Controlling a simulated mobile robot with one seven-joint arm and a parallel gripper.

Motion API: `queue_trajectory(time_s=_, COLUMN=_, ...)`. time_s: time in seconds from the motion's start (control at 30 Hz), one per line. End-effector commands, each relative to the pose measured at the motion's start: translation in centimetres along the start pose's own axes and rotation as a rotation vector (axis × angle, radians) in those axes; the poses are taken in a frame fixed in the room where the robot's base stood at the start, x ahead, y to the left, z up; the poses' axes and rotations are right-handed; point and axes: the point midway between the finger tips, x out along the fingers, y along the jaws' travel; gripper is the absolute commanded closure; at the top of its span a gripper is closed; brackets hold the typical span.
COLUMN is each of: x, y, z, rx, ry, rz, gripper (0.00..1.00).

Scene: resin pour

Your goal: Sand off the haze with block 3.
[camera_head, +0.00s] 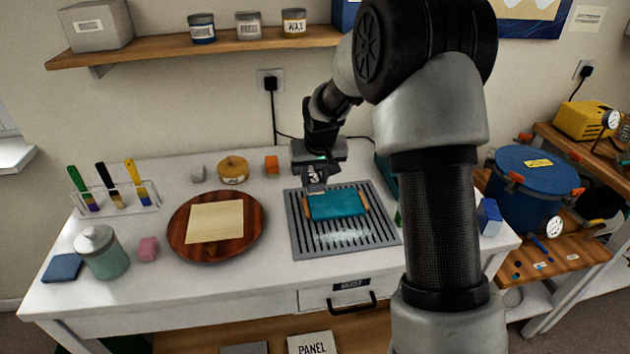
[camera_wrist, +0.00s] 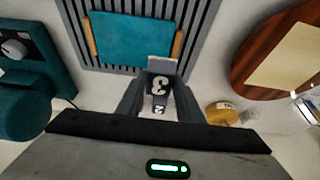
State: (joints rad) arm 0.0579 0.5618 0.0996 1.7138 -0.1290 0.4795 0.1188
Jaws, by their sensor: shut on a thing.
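In the head view the gripper hides most of the block. A teal panel (camera_head: 338,204) with wooden side edges lies on a grey slatted rack (camera_head: 296,230); the panel also shows in the wrist view (camera_wrist: 132,38). My gripper is at the panel's back left edge. I cannot tell whether the block touches the panel. Whitish dust (camera_head: 342,237) shows on the slats in front of the panel; no clear haze shows on the panel.
A round wooden board (camera_head: 179,238) with a tan sheet (camera_head: 216,221) lies left of the rack. A yellow tin (camera_head: 233,170), an orange block (camera_head: 271,164) and a grey block (camera_head: 197,173) stand behind. A pink block (camera_head: 148,248) and a jar (camera_head: 103,252) are at left.

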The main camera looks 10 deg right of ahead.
Motion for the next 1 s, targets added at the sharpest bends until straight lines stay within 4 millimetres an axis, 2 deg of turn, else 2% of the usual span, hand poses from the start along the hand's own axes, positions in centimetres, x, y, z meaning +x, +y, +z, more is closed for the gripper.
queue_trajectory(time_s=0.1, x=-1.4, y=-0.1, z=-0.6, rx=0.0, ry=0.002, rz=0.0, gripper=0.88)
queue_trajectory(time_s=0.3, x=-2.4, y=-0.1, z=-1.1, rx=0.0, ry=0.003, rz=0.0, gripper=0.88)
queue_trajectory(time_s=1.0, x=-2.1, y=0.0, z=-1.5, rx=0.001, ry=0.001, rz=0.0, gripper=0.88)
